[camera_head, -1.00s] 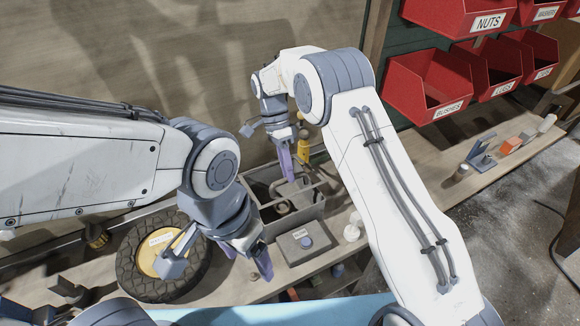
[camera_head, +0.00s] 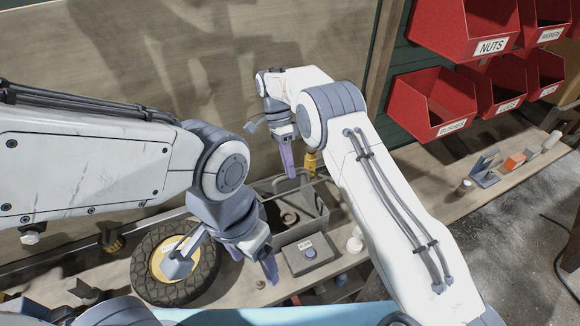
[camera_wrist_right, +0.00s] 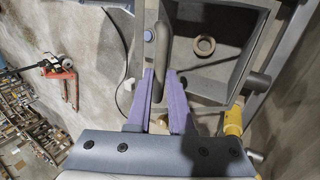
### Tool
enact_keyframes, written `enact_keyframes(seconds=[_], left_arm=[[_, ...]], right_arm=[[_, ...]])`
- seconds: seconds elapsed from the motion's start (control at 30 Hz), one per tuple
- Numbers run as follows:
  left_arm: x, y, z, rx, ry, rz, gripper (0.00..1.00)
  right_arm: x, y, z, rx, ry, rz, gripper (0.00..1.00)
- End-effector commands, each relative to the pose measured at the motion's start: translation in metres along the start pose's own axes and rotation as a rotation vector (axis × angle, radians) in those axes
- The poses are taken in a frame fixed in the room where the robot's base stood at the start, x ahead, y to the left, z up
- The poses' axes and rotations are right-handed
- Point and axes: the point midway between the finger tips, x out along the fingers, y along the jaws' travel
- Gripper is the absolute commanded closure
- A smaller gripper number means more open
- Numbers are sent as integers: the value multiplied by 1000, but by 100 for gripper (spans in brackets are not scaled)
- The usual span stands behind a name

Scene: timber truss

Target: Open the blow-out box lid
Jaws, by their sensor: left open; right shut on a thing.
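The label is too small to read. My left gripper (camera_head: 254,258) is open and empty, just left of this box and apart from it. My right gripper (camera_head: 291,172) is behind, over a grey open tote (camera_head: 318,222). In the right wrist view its purple fingers (camera_wrist_right: 160,95) are shut on the tote's dark upright handle (camera_wrist_right: 166,45). A ring (camera_wrist_right: 205,45) lies inside the tote.
A black tyre with a yellow hub (camera_head: 206,277) lies left of my left gripper. A white bottle-like piece (camera_head: 355,244) stands right of the small box. Red labelled bins (camera_head: 432,100) hang at upper right. The bench (camera_head: 440,212) has small parts farther right.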

Motion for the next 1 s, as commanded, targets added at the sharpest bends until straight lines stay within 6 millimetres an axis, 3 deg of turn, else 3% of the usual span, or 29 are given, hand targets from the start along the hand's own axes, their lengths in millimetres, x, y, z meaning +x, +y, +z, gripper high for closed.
enact_keyframes(seconds=[0.03, 0.1, 0.13, 0.2, 0.87, 1.0], left_arm=[[2, 0, 0, 0, 0, 0, 21], [2, 0, 0, 0, 0, 0, 21], [2, 0, 0, 0, 0, 0, 21], [2, 0, 0, 0, 0, 0, 21], [0, 0, 0, 0, 0, 0, 21], [-8, 1, 0, 1, 0, 0, 21]], right_arm=[[3, -9, 2, -2, -2, -31, 100], [3, -9, 2, -2, -2, -31, 100], [3, -9, 2, -2, -2, -31, 77], [3, -9, 2, -2, -3, -31, 51], [1, -6, 0, 0, -1, -27, 51], [-7, -2, -4, 6, -4, -27, 51]])
